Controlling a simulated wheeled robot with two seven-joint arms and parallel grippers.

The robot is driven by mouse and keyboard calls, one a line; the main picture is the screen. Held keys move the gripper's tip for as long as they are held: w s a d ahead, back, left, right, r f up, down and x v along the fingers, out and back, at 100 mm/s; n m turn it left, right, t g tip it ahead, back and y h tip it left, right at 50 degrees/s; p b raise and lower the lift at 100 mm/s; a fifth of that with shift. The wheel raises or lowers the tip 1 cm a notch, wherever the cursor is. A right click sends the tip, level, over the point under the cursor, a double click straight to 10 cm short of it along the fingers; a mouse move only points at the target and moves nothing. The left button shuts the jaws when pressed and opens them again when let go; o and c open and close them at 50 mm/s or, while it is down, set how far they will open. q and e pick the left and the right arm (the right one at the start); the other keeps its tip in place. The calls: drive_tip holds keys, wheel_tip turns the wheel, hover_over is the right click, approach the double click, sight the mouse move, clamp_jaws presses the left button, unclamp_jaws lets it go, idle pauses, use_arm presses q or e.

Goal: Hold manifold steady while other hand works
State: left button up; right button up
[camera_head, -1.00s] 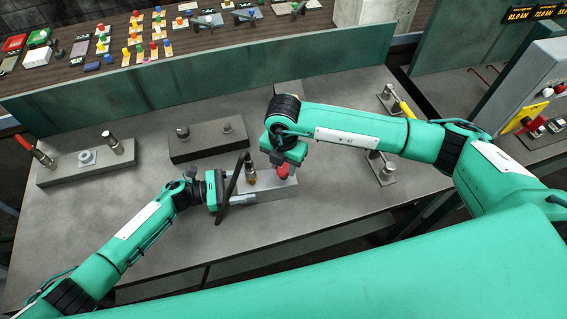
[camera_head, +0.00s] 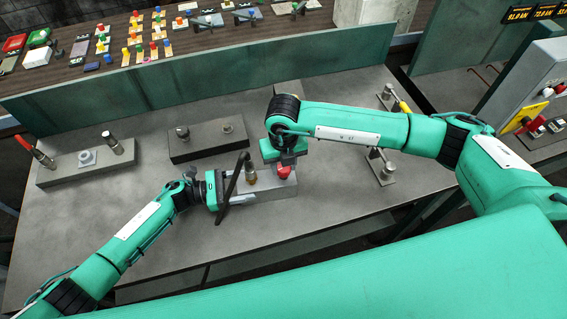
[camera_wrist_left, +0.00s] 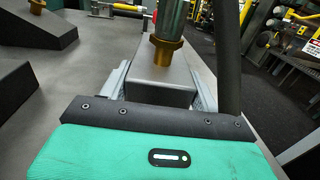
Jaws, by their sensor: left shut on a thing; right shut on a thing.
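The manifold (camera_head: 262,190) is a grey metal block near the front edge of the table. A brass fitting with a dark post (camera_head: 251,176) stands upright on it, and a red knob (camera_head: 284,172) is at its right end. My left gripper (camera_head: 236,199) is shut on the manifold's left end. In the left wrist view its fingers (camera_wrist_left: 160,92) lie along both sides of the block (camera_wrist_left: 158,70), with the brass fitting (camera_wrist_left: 164,48) just beyond. My right gripper (camera_head: 284,164) is over the right end, at the red knob; its fingertips are mostly hidden by its own wrist.
A dark block with two posts (camera_head: 208,142) lies behind the manifold. A long grey plate with fittings (camera_head: 84,163) lies at the left. Valve pieces (camera_head: 380,167) stand at the right. A green panel (camera_head: 210,68) closes the back. The table's front left is clear.

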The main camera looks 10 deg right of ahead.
drive_tip(key=n, duration=0.4)
drive_tip(key=shift+n, duration=0.3)
drive_tip(key=n, duration=0.5)
drive_tip(key=shift+d, duration=0.1)
drive_tip(key=shift+n, duration=0.3)
drive_tip(key=o, duration=1)
wheel_tip(320, 180, up, 12)
